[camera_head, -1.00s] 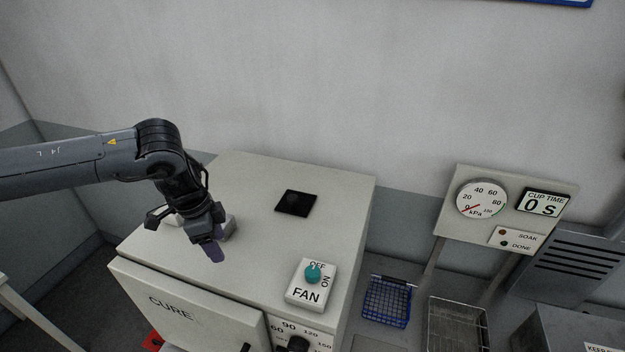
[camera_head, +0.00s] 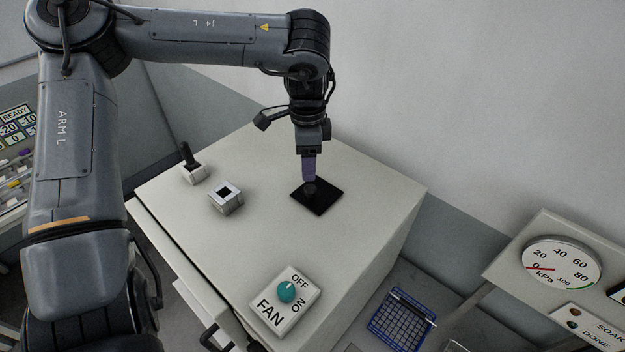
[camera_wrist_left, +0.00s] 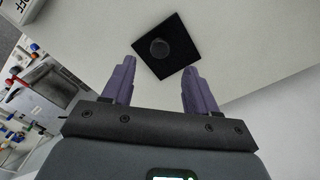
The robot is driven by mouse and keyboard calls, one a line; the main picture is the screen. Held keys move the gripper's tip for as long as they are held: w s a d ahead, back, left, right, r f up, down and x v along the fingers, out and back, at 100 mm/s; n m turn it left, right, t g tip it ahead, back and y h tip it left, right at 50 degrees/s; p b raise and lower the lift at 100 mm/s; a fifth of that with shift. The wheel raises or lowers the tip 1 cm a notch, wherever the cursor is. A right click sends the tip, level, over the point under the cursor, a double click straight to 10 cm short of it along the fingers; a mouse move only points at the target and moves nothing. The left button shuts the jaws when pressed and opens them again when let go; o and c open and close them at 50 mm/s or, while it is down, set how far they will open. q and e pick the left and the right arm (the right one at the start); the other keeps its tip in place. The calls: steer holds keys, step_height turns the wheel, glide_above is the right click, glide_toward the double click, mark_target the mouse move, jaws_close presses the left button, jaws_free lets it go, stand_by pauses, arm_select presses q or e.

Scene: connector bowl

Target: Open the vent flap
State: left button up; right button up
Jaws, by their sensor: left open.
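The vent flap appears to be the black square plate (camera_head: 325,202) flat on top of the pale cabinet. A dark round knob (camera_head: 310,187) sits on it. In the left wrist view the plate (camera_wrist_left: 177,60) and its grey round knob (camera_wrist_left: 160,47) lie ahead of the fingers, between their lines. My left gripper (camera_head: 309,178) points down over the plate. Its purple fingers are open with nothing between them, and the wrist view (camera_wrist_left: 152,80) shows a clear gap around the knob's line. The exact height above the knob is hard to tell. My right gripper is in no view.
A blue wire basket (camera_head: 402,320) lies lower right.

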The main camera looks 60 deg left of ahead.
mark_target(309, 188)
arm_select(q)
step_height(309, 188, down, 8)
steer(key=shift+r+p, duration=0.15)
steer(key=shift+p, duration=0.75)
jaws_close()
